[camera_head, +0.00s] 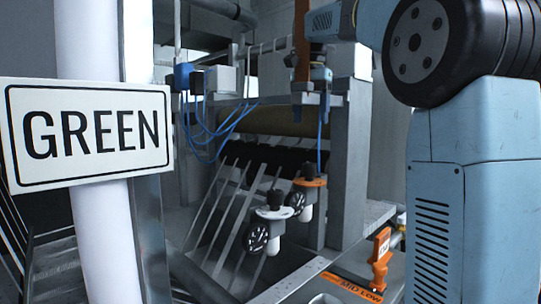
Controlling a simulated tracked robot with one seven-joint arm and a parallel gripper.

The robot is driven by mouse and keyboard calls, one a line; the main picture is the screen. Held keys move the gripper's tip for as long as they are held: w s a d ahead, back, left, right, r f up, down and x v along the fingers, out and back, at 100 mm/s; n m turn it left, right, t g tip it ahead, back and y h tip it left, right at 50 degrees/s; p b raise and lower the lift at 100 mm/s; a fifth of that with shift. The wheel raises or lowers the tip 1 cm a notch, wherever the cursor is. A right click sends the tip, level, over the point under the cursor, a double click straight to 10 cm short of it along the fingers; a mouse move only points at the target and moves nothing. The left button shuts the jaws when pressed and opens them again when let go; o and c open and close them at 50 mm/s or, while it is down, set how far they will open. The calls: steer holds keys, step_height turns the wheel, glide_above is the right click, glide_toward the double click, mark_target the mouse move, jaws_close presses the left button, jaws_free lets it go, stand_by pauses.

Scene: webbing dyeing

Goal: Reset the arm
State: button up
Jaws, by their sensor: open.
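My light blue arm (450,190) fills the right side of the view, with a large black round joint (425,45) at its top. A further light blue part of my arm (372,22) shows at the top edge, left of the joint.
A white pipe (95,240) with a "GREEN" sign (88,135) stands close on the left. A grey machine (352,150) with rollers and blue hoses stands ahead. Two valve units (268,228) (308,190) sit before it.

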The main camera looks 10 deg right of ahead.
steer(key=s+f+n+t, duration=0.5)
steer(key=s+f+n, duration=0.3)
steer(key=s+f, duration=1.6)
step_height(320, 180, down, 2)
steer(key=shift+s+a+f+t, duration=0.25)
steer(key=shift+s+t, duration=0.05)
